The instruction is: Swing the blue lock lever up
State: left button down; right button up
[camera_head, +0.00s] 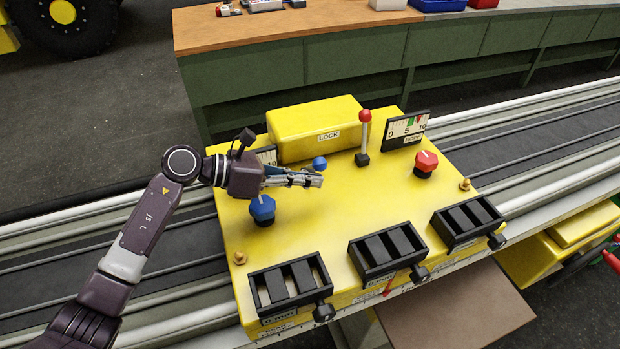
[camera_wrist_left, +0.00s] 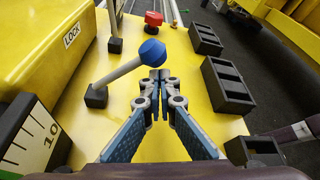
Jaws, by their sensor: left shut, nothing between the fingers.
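The blue lock lever shows in the left wrist view as a grey rod with a blue ball end (camera_wrist_left: 152,50), leaning low from a black base in front of the yellow LOCK box (camera_wrist_left: 40,40). In the head view its blue ball (camera_head: 319,163) shows just behind my left gripper (camera_head: 318,180); the rod and base are hidden there. My left gripper is shut and empty above the yellow panel (camera_head: 320,225). In the wrist view its fingertips (camera_wrist_left: 160,76) are just beside the ball end; I cannot tell if they touch.
A red-ball lever (camera_head: 364,135) stands upright right of the gripper, with a red knob (camera_head: 426,163) and a gauge (camera_head: 408,129) beyond it. A blue knob (camera_head: 262,209) sits below the wrist. Black slotted trays (camera_head: 290,285) line the panel's front.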

pick_arm(q)
jog(key=shift+r, duration=0.1)
jog(key=shift+w+r, duration=0.15)
jog(key=shift+w, duration=0.05)
pick_arm(e)
jog(key=shift+s+a+f, duration=0.1)
jog(key=shift+a+f, duration=0.15)
jog(key=shift+a, duration=0.05)
pick_arm(q)
jog(key=shift+w+a+r+n+g+b, duration=0.1)
jog(key=shift+w+r+n+g+b, duration=0.05)
jog(key=shift+r+n+g+b, duration=0.2)
pick_arm(e)
jog(key=shift+f, duration=0.2)
pick_arm(q)
jog(key=w+a+r+n+g+h+b, duration=0.2)
jog(key=w+r+n+b, duration=0.1)
jog(key=w+b, duration=0.4)
jog(key=shift+a+r+n, duration=0.15)
jog(key=shift+r+n, duration=0.15)
jog(key=shift+n, duration=0.55)
pick_arm(e)
notch_tip(320, 180, down, 7)
jog(key=w, duration=0.1)
jog(key=shift+w+a, duration=0.15)
jog(key=shift+a, duration=0.1)
